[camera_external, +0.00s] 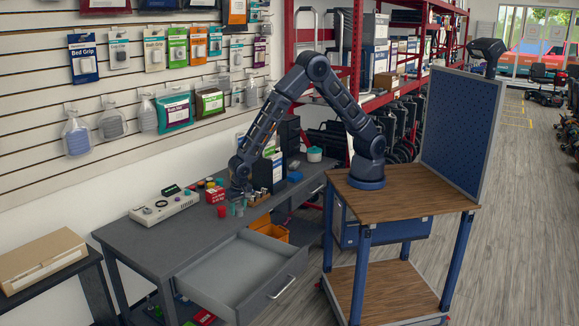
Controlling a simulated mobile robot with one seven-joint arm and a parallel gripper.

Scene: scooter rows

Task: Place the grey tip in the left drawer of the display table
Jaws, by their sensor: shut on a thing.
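The left drawer (235,266) of the display table is pulled out, in front of and below my gripper. Its visible floor looks empty.
A white control box (164,206) lies on the table's left part. Several small coloured items and a dark box (268,172) crowd behind my gripper. A wall of hanging packets rises behind.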

